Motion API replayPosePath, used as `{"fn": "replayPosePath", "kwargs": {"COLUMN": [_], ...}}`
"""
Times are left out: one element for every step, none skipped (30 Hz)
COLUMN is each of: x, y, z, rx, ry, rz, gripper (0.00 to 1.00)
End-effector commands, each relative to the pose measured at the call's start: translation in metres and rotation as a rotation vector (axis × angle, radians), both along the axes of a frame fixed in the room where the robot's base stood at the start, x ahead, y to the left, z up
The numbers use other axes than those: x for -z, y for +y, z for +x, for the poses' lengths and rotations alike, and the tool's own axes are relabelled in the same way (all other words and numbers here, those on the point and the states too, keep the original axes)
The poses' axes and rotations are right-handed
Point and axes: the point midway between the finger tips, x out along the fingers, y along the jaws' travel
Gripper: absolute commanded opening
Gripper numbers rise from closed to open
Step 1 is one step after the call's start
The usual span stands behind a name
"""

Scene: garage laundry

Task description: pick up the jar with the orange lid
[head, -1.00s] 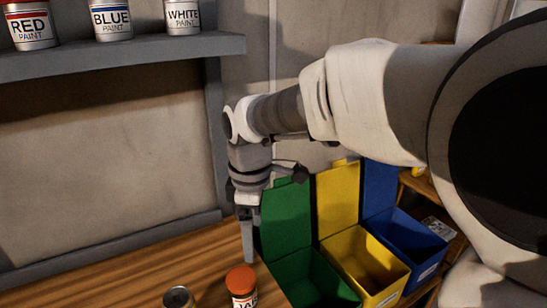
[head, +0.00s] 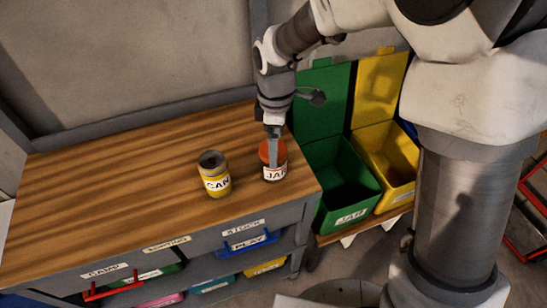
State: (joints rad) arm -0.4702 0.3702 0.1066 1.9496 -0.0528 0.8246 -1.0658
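The jar (head: 281,173), labelled "JAR" with an orange lid, stands upright on the wooden workbench (head: 120,195) near its right end. My gripper (head: 273,151) points down at the jar. One grey finger shows in front of the lid and the upper part of the label. The other finger is hidden, so I cannot tell how far apart the fingers are or whether they touch the jar. The jar appears to rest on the bench.
A yellow can (head: 214,176) labelled "CAN" stands left of the jar. A green bin (head: 340,185) with its lid up stands right of the bench, beside a yellow bin (head: 390,160). Labelled drawers (head: 160,262) are under the benchtop. The bench's left part is clear.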

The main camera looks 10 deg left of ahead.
Motion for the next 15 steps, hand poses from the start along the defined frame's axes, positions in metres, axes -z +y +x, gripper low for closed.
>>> {"fn": "replayPosePath", "kwargs": {"x": [0.004,0.006,0.011,0.016,0.021,0.027,0.032,0.036,0.042,0.045,0.048,0.050,0.051,0.052,0.053], "y": [0.001,0.001,0.003,0.004,0.005,0.006,0.007,0.007,0.007,0.007,0.007,0.007,0.007,0.007,0.007], "z": [-0.001,-0.001,-0.002,-0.003,-0.004,-0.005,-0.005,-0.005,-0.005,-0.005,-0.004,-0.004,-0.004,-0.004,-0.004], "rx": [-0.001,-0.001,-0.002,-0.002,-0.002,-0.002,-0.003,-0.002,-0.001,0.000,0.000,0.000,0.000,0.000,0.000], "ry": [0.001,0.001,0.002,0.003,0.003,0.005,0.004,0.003,0.003,0.003,0.002,0.001,0.001,0.001,0.000], "rz": [-0.001,0.000,-0.001,-0.001,-0.001,-0.002,-0.002,-0.002,-0.002,-0.001,-0.001,-0.001,0.000,0.000,0.000], "gripper": [1.00,1.00,1.00,1.00,1.00,1.00,1.00,1.00,1.00,1.00,1.00,1.00,1.00,1.00,1.00]}}
